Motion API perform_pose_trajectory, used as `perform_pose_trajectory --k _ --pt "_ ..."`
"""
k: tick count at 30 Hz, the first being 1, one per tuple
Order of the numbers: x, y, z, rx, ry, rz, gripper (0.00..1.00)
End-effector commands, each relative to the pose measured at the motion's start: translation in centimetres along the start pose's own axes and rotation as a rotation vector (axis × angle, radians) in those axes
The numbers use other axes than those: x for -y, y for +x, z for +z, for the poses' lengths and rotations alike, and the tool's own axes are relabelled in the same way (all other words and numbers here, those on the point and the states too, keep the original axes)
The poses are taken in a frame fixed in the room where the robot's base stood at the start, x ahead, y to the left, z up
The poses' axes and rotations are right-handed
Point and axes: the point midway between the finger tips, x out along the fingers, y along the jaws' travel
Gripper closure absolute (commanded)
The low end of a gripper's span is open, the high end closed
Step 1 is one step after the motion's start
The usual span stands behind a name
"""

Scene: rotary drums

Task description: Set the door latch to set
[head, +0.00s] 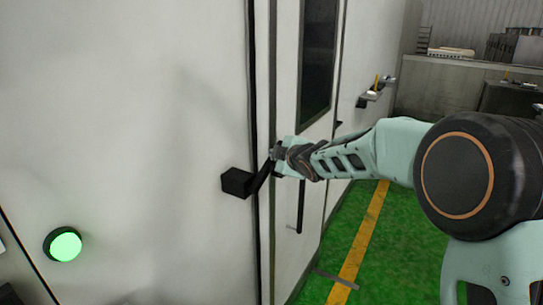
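The door latch shows as a black block (237,182) on the white panel, beside the dark vertical door seam. A short dark bar (262,177) slants up from the block to the right, across the seam. I cannot tell for sure whether this bar is the latch's lever or partly my finger. My gripper (274,155) is at the upper end of this bar, touching it or very close. My gripper is small and seen from the side and behind, so its fingers and any grip are unclear.
A round green lit button (64,245) is at the lower left of the panel. A vertical black handle (300,205) is on the door below my arm. Another handle (370,97) is farther back. The green floor (395,240) with a yellow line is open at right.

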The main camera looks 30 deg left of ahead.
Motion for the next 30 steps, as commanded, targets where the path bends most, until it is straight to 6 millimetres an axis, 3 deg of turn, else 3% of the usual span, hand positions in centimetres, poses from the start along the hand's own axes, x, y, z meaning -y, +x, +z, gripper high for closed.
perform_pose_trajectory --k 12,30 --pt "1.7 2.6 2.6 0.001 0.0 -0.001 1.0" --pt "2.4 3.4 3.5 0.0 -0.001 0.0 1.0"
